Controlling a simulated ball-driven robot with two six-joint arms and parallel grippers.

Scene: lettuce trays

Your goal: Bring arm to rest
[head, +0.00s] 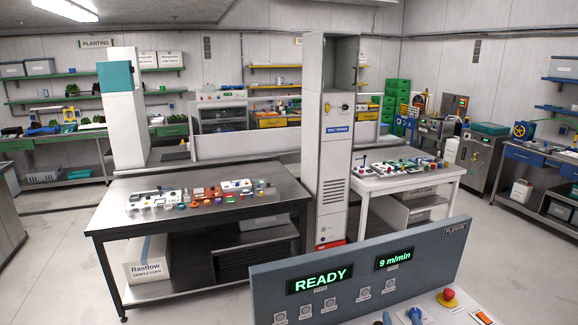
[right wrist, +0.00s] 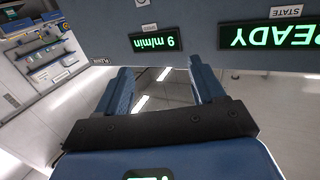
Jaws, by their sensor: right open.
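My right gripper (right wrist: 160,75) shows in the right wrist view with its two blue fingers apart and nothing between them. Pale floor shows through the gap. In the head view, blue tips that look like this gripper (head: 401,316) show at the bottom edge, in front of the control panel (head: 270,283); the rest of the arm is out of frame. The grey-blue panel reads READY and 9 m/min, and it also shows upside down in the right wrist view (right wrist: 200,45), just beyond the fingers. My left gripper is in neither view.
A red emergency button (head: 448,294) stands at the panel's right. Behind the panel are a tall white cabinet (head: 333,190), a steel table (head: 110,210) with small coloured parts, and a white table (head: 440,172) with more. Open floor (head: 480,215) lies to the right.

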